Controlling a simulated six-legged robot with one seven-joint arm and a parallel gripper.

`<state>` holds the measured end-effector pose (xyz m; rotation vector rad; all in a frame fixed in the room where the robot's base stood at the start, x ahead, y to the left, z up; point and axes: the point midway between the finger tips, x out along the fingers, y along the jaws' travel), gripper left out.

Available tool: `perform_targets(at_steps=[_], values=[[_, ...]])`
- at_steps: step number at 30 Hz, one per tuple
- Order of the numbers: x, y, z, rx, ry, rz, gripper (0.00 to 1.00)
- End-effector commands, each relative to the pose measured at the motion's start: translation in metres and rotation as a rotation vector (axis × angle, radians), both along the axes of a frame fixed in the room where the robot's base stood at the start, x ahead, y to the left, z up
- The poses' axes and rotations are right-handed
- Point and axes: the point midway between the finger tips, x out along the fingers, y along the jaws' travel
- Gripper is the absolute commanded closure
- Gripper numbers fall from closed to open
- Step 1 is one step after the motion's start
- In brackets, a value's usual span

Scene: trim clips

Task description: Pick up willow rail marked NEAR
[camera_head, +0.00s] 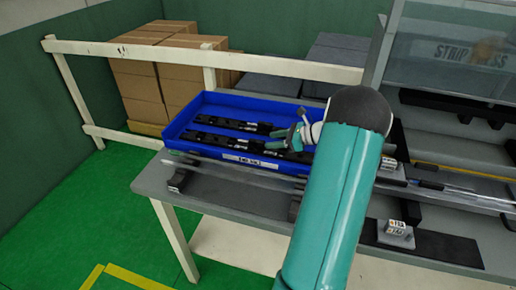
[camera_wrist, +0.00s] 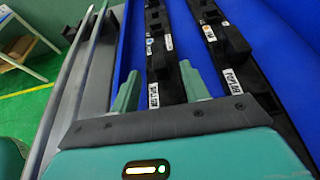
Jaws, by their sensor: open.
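Two dark rails lie side by side in a blue tray (camera_head: 172,143) on the bench. The near rail (camera_head: 213,138) shows at left in the wrist view (camera_wrist: 158,62), with small white labels whose text I cannot read surely. The far rail (camera_head: 217,121) is at right in the wrist view (camera_wrist: 226,45); its label appears to read POPLAR. My gripper (camera_wrist: 160,68) is open and empty, its green fingers on either side of the near rail. Whether they touch it is unclear. In the head view my gripper (camera_head: 292,134) is over the tray's right part and hides rail ends.
Long thin rods (camera_head: 225,166) run along the bench front, beside the tray. A small labelled block (camera_head: 395,229) sits at the right of the bench. A cream railing (camera_head: 270,64) and cardboard boxes (camera_head: 145,82) stand behind. Green floor (camera_head: 60,225) is clear at left.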

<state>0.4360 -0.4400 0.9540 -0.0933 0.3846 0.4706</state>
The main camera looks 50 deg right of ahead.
Motion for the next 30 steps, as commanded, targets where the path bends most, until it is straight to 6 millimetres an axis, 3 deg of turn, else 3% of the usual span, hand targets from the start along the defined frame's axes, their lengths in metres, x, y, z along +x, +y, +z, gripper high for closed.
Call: perform_targets(at_steps=[10, 18, 19, 26, 30], values=[[0.037, 0.021, -0.014, 0.001, 0.000, 0.003, 0.55], [0.043, 0.023, -0.017, 0.000, 0.000, 0.001, 0.55], [0.043, 0.023, -0.017, 0.000, 0.000, 0.001, 0.56], [0.043, 0.023, -0.016, 0.000, 0.000, 0.001, 1.00], [0.043, 0.023, -0.016, -0.001, -0.002, 0.002, 1.00]])
